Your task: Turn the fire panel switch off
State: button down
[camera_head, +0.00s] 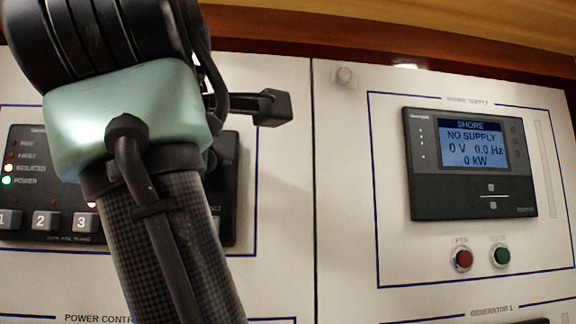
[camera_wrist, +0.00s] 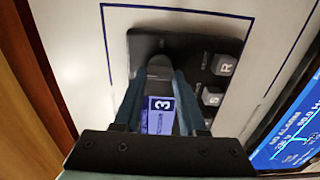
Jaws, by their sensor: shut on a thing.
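The dark fire panel (camera_head: 22,190) is at the left in the head view, partly hidden by my arm. Its lamps marked ISOLATED and POWER are lit. In the wrist view the same panel (camera_wrist: 225,47) appears turned sideways. My gripper (camera_wrist: 160,80) reaches onto it with its two fingers around a grey rounded switch knob (camera_wrist: 160,64). The gripper is shut on this switch. The fingers cover the knob's sides, so its exact angle is hard to tell. In the head view my arm hides the fingers; the word ON shows just right of the arm.
A blue display (camera_wrist: 160,115) reading 3 lies between the fingers. Buttons marked R (camera_wrist: 224,65) and S (camera_wrist: 212,96) are close beside them. A SHORE supply meter (camera_head: 472,163) with red (camera_head: 463,258) and green (camera_head: 502,255) buttons is to the right. A wooden edge (camera_head: 400,55) runs above.

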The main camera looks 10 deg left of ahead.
dwell(0.4)
jog(key=shift+c, duration=2.3)
grip_release()
jog(key=shift+s, duration=0.1)
jog(key=b+v, duration=0.6)
jog(key=v, duration=0.6)
jog(key=shift+s+b, duration=0.3)
jog(key=shift+s, duration=0.1)
jog(key=shift+d, duration=0.1)
